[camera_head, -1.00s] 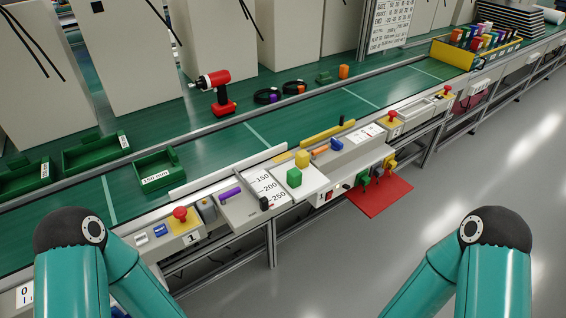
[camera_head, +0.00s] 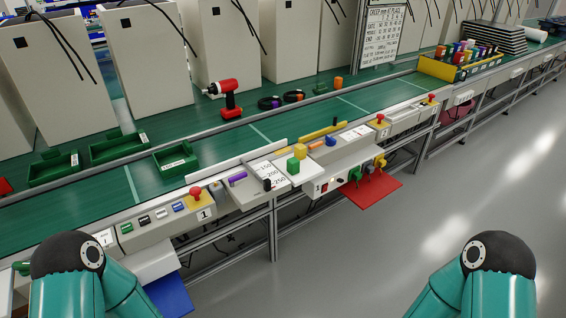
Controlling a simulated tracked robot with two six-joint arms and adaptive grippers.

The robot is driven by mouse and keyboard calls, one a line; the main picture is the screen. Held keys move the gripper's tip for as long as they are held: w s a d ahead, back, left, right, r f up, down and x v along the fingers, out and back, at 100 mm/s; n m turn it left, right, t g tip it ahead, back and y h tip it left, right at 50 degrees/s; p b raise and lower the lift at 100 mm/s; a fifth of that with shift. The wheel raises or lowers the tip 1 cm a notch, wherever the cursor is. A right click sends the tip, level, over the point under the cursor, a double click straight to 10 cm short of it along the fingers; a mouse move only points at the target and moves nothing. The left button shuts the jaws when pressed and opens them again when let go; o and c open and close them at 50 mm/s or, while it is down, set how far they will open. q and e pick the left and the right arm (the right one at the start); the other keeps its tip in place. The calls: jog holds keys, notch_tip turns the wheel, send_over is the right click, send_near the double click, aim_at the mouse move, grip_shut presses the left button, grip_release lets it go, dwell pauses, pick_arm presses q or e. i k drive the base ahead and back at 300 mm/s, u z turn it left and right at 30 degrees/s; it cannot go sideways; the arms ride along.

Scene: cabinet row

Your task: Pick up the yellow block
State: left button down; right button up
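A small yellow block (camera_head: 300,150) sits on the white plate (camera_head: 307,170) at the front edge of the bench, near the middle of the view. A green block (camera_head: 293,166) stands just in front of it and to its left. My two teal arms show at the lower left and lower right, well short of the bench. Neither of my grippers is in the picture.
A purple bar (camera_head: 238,177) and a numbered scale plate (camera_head: 266,170) lie left of the blocks. A yellow bar (camera_head: 320,132) lies behind them. Red emergency buttons (camera_head: 195,193) line the front edge. A red panel (camera_head: 372,188) juts out. The grey floor (camera_head: 380,260) in front is clear.

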aim_at(300, 150)
jog(key=z, duration=0.2)
jog(key=i, duration=0.9)
jog(key=u, duration=2.55)
jog(key=k, duration=0.55)
jog(key=u, duration=0.15)
